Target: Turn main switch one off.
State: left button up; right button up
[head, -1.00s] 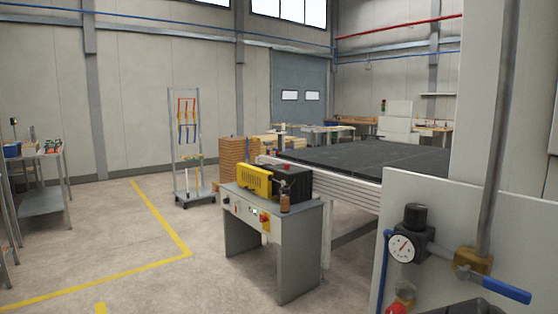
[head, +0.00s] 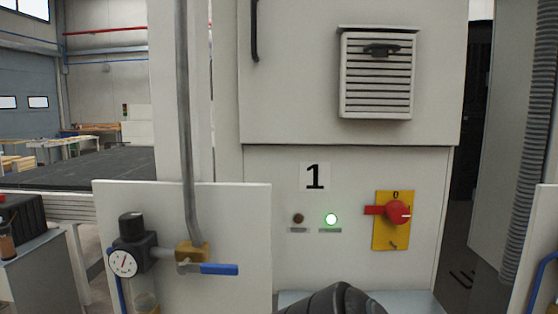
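The main switch (head: 398,212) is a red rotary knob on a yellow plate (head: 393,240), at the lower right of the pale cabinet in the head view. Its red handle lies horizontal, with a bar sticking out to the left. A "0" is printed above the knob, and a small mark below it is hard to read. A sign with the number 1 (head: 315,177) is to its left. Under the sign, a green lamp (head: 331,220) is lit and a dark reddish lamp (head: 298,219) looks unlit. Neither gripper shows; a dark rounded part, likely of my arm, is at the bottom edge.
A white panel at the left carries a pressure gauge (head: 124,263) and a blue-handled valve (head: 219,269), standing out in front of the cabinet. A vented box (head: 377,75) is above the switch. A grey corrugated hose (head: 537,150) hangs at the right.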

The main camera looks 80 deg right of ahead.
aim_at(396, 210)
jog(key=z, duration=1.95)
jog(key=k+z, duration=0.15)
jog(key=z, duration=0.25)
jog(key=k+z, duration=0.1)
jog(key=z, duration=0.3)
jog(key=k+l, duration=0.25)
jog(key=k, duration=0.2)
